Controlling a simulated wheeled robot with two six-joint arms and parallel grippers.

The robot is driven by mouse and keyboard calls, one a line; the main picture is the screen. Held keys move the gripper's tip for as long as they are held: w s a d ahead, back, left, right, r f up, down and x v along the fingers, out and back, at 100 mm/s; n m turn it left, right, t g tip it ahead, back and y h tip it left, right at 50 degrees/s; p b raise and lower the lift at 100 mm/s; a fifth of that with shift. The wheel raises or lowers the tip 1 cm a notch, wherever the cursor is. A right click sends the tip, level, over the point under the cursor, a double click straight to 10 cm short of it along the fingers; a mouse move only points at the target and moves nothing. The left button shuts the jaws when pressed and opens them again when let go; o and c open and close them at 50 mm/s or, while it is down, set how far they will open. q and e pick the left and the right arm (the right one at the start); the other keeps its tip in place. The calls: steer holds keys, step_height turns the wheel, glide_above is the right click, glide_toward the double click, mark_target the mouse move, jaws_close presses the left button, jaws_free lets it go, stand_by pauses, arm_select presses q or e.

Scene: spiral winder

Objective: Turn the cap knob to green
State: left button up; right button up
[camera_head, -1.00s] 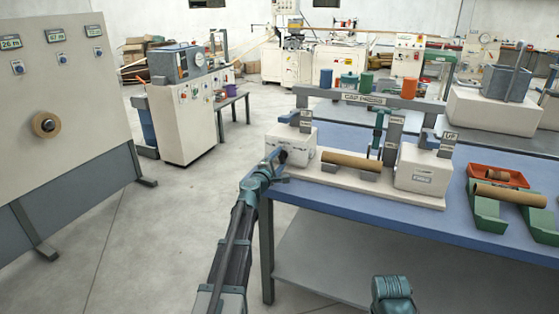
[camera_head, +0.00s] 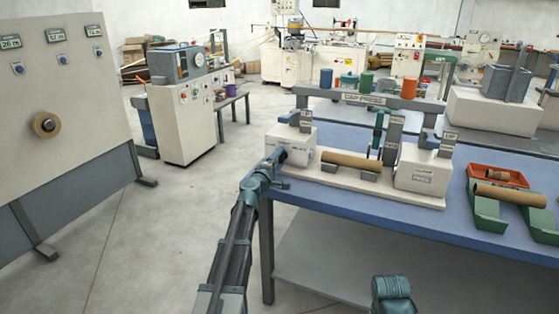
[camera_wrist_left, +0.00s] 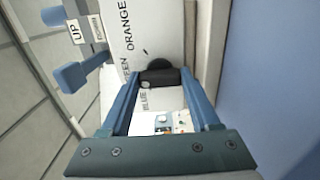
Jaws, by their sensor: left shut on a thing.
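The cap knob (camera_wrist_left: 160,78) is black and round, on the side of the white left block (camera_head: 304,139) of the cap press. My left gripper (camera_wrist_left: 158,84) is shut on the knob, a finger on either side. In the head view the gripper (camera_head: 277,166) hides most of the knob. Printed around the knob in the wrist view are the words ORANGE (camera_wrist_left: 126,27) and BLUE (camera_wrist_left: 145,101), and a partly hidden word ending in EEN (camera_wrist_left: 126,75). A small dark mark (camera_wrist_left: 146,52) lies near the knob towards ORANGE.
A brown tube (camera_head: 352,160) lies between the left block and a white right block (camera_head: 422,169) on the blue table (camera_head: 360,202). A blue lever (camera_wrist_left: 83,73) labelled UP stands beside the knob's block. Green cradles and a red tray (camera_head: 479,170) are at the right.

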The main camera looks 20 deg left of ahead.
arm_select(q)
steer(key=o, duration=1.4)
steer(key=shift+c, duration=0.2)
steer(key=shift+s, duration=0.2)
steer(key=s, duration=1.3)
steer(key=shift+s, duration=0.25)
